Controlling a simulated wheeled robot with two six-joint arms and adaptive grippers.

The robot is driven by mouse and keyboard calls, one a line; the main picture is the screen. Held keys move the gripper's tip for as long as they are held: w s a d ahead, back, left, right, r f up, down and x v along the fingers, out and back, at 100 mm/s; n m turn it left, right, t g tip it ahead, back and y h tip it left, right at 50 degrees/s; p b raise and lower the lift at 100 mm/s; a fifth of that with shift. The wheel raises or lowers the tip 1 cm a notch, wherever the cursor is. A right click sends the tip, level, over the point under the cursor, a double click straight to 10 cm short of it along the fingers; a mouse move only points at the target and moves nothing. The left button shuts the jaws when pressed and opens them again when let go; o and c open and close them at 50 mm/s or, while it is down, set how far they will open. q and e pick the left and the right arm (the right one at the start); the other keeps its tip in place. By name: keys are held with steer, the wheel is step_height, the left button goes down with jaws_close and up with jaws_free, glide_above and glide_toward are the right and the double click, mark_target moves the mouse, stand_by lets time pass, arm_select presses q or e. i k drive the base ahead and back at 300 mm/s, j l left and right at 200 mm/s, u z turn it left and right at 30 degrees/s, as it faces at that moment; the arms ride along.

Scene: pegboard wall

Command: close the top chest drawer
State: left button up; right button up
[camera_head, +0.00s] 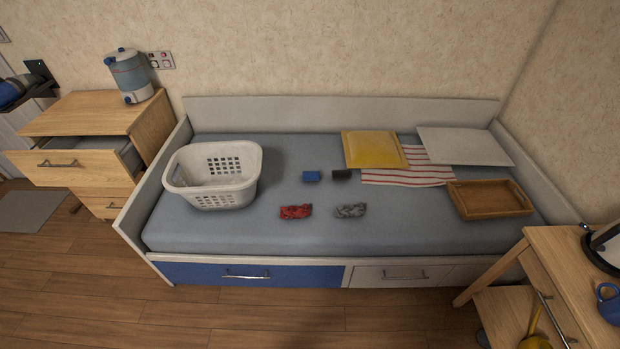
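The wooden chest (92,112) stands against the back wall at the left of the head view. Its top drawer (74,167) is pulled out, and its grey inside shows between the drawer front and the chest. The drawer front has a metal bar handle (58,163). A lower drawer (104,205) shows beneath it, partly hidden by the bed's end board.
A blue-and-grey drink dispenser (130,76) stands on the chest. The bed (280,235), holding a white laundry basket (213,186), lies right of the chest. Wooden floor (70,275) is clear in front, with a grey mat (30,211). A wooden desk (575,262) stands at right.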

mark_target(84, 161)
steer(key=u, duration=1.75)
steer(key=z, duration=0.3)
steer(key=i+j+z, duration=0.55)
steer(key=j+z, duration=0.15)
steer(key=i+j+z, duration=0.2)
steer(key=j+z, duration=0.15)
steer(key=i+j, duration=0.15)
steer(key=j, duration=0.25)
steer(key=i+j, duration=0.1)
steer(key=j, duration=0.3)
steer(key=i+j+z, duration=0.1)
steer(key=j, duration=0.3)
steer(key=i+j, duration=0.15)
steer(key=j, duration=0.25)
steer(key=i+j, duration=0.1)
steer(key=j, duration=0.3)
steer(key=i+j+z, duration=0.1)
steer(key=j, duration=0.3)
steer(key=i+j, duration=0.15)
steer(key=j, duration=0.25)
